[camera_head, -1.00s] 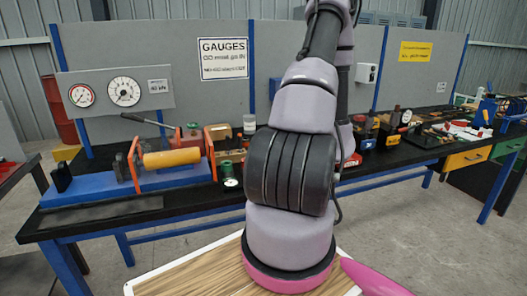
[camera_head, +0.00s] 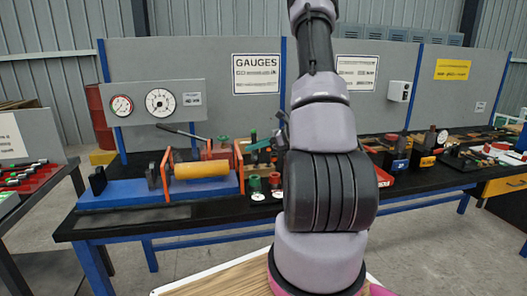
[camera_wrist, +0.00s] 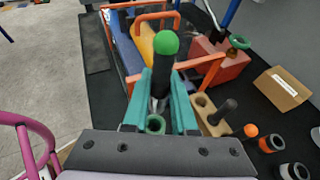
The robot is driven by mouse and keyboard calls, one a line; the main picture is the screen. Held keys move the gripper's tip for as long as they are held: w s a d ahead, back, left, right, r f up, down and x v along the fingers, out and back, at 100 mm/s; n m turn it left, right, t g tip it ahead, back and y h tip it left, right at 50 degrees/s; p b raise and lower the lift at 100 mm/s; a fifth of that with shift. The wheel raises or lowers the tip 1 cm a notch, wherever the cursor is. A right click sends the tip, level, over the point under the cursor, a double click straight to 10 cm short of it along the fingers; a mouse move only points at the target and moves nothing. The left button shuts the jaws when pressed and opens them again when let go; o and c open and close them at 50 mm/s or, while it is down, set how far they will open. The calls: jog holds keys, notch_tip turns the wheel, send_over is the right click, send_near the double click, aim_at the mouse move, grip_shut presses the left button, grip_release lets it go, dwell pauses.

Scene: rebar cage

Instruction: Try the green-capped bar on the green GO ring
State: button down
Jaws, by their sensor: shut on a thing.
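My gripper (camera_wrist: 163,80) has two teal fingers, shut on a dark bar with a green rounded cap (camera_wrist: 166,43). The cap shows beyond the fingertips in the wrist view. A green ring (camera_wrist: 155,124) shows between the fingers near the palm; I cannot tell whether it is the GO ring or how it relates to the bar.
A blue fixture with a yellow roller (camera_head: 202,171) and orange uprights stands at left on the black bench (camera_head: 120,222). A cardboard-coloured box (camera_wrist: 283,88) is beyond.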

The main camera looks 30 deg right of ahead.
aim_at(254, 160)
jog(key=shift+f, duration=3)
jog(key=shift+f, duration=0.4)
jog(key=shift+f, duration=1.65)
jog(key=c, duration=0.6)
grip_release()
jog(key=shift+c, duration=0.2)
jog(key=v, duration=1)
jog(key=shift+s+d+r, duration=0.25)
jog(key=shift+r, duration=0.05)
